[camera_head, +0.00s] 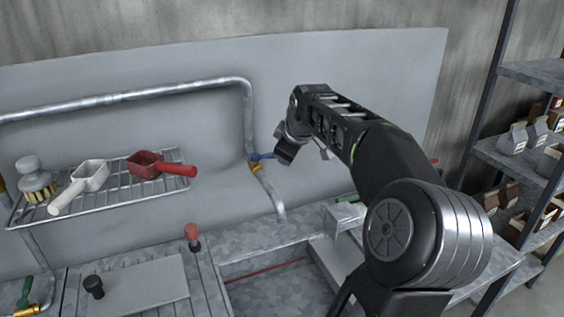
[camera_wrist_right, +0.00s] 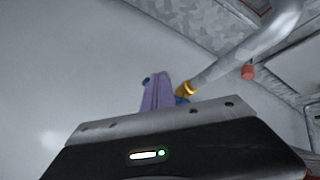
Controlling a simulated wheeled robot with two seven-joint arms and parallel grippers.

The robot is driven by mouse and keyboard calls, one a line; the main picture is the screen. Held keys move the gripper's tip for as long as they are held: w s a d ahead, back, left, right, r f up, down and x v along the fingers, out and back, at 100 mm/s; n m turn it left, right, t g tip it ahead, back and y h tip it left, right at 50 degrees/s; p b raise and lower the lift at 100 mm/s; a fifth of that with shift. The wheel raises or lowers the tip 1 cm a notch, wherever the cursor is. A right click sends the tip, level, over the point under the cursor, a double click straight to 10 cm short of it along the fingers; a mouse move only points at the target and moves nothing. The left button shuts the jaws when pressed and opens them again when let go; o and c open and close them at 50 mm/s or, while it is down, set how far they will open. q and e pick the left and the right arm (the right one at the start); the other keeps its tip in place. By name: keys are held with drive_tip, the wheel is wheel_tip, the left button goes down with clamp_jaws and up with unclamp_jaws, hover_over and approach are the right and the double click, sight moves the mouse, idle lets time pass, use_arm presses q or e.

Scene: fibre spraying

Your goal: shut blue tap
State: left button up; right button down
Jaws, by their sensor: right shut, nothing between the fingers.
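The blue tap has a blue handle (camera_head: 262,156) and a brass body (camera_head: 256,168), set on the grey pipe near the back panel in the head view. In the right wrist view its brass body (camera_wrist_right: 186,89) shows just right of the fingers, with small bits of blue (camera_wrist_right: 146,81) at both sides of them. My right gripper (camera_head: 284,157) is shut and empty, close to the right end of the blue handle. Its lilac fingers (camera_wrist_right: 157,92) hide most of the handle in the wrist view, and I cannot tell whether they touch it. My left gripper is out of view.
A wire rack (camera_head: 120,190) holds a white scoop (camera_head: 84,180), a red scoop (camera_head: 148,165) and a grey-capped tool. The pipe spout (camera_head: 277,205) hangs over a sink basin (camera_head: 270,285). A red knob (camera_head: 192,235) stands by the basin. Shelves (camera_head: 520,150) stand at right.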

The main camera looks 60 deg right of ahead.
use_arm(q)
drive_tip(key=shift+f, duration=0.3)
use_arm(e)
drive_tip(key=shift+w+d+r, duration=0.1)
drive_tip(key=shift+w+d, duration=0.15)
drive_tip(key=shift+d, duration=0.5)
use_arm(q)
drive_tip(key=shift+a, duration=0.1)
use_arm(e)
drive_tip(key=shift+d+r, duration=0.1)
drive_tip(key=shift+r, duration=0.1)
